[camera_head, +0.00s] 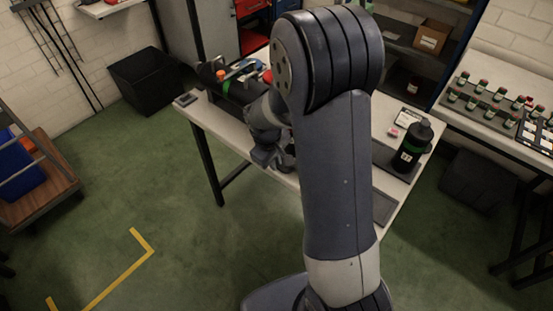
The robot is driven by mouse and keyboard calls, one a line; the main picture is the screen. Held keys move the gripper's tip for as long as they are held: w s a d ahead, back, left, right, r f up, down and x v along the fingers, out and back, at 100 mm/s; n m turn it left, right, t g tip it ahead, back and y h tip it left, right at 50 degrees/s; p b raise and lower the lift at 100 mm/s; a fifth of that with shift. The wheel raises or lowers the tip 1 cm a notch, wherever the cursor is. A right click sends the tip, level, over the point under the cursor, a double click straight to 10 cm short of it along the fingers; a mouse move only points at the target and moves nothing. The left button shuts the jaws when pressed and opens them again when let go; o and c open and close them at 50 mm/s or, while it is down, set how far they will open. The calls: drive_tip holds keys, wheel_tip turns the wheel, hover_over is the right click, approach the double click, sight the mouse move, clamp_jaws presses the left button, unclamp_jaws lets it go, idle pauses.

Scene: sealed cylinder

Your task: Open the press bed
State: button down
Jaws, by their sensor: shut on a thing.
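A long black apparatus (234,87), which looks like the press, stands at the left end of the white table. My gripper (272,160) is by the table's front edge, just in front of and to the right of the apparatus. It is shut on a small dark part, mostly hidden by the fingers and my wrist. I cannot make out the press bed or whether it is open. My arm hides the right part of the apparatus and the middle of the table.
A small flat grey item (186,99) lies at the left corner. A side table (464,119) holds several small bottles. Green floor is clear at front left.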

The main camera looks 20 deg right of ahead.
drive_tip(key=c, duration=1.5)
unclamp_jaws()
wheel_tip(320, 180, up, 11)
drive_tip(key=s+a, duration=0.1)
drive_tip(key=shift+a+f, duration=0.2)
drive_tip(key=shift+a, duration=0.2)
drive_tip(key=shift+f, duration=0.1)
drive_tip(key=f, duration=0.3)
drive_tip(key=d+f, duration=0.1)
drive_tip(key=f, duration=0.3)
drive_tip(key=w+d+f, duration=0.1)
drive_tip(key=f, duration=0.2)
drive_tip(key=shift+f, duration=0.35)
drive_tip(key=shift+w+d+r, duration=0.15)
drive_tip(key=shift+w+d, duration=0.25)
